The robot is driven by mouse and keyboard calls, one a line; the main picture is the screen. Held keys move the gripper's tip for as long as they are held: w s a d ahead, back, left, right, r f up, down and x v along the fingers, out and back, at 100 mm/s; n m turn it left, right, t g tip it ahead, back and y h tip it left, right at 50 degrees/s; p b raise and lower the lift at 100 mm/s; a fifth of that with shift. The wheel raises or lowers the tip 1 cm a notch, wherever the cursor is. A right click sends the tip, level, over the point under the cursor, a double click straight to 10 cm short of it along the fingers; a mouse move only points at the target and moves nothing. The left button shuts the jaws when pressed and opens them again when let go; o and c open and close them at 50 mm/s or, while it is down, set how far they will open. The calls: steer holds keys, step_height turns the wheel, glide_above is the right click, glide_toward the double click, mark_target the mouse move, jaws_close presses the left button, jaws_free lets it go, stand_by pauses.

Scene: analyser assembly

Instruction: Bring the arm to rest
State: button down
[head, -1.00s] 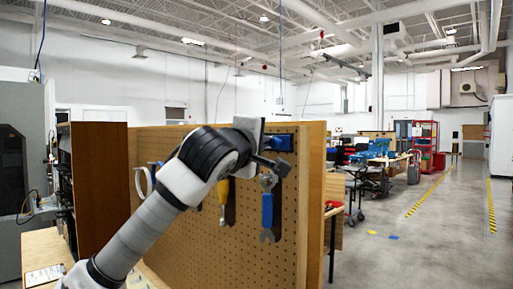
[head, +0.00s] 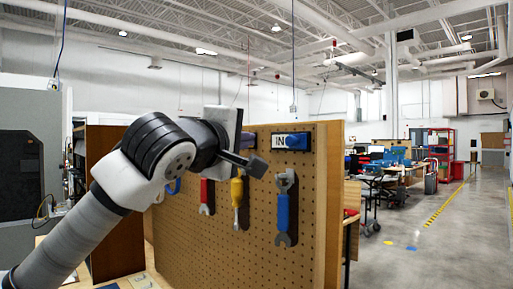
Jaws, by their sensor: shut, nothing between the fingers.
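My arm reaches up from the lower left in the head view. My gripper (head: 256,166) is at its end, pointing right, in front of the upper part of the pegboard (head: 262,250). Its fingers are shut with nothing between them. The gripper overlaps the board in the picture, and I cannot tell how far it stands from it. Part of the board's upper left is hidden behind my arm.
On the board hang a blue-handled wrench (head: 285,210), a yellow-handled screwdriver (head: 237,195) and a red-handled tool (head: 206,197). A blue piece (head: 298,142) sits beside a label at the top. The floor (head: 430,262) at right is open.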

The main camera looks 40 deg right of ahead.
steer(key=shift+s+a, duration=0.35)
steer(key=shift+a, duration=0.2)
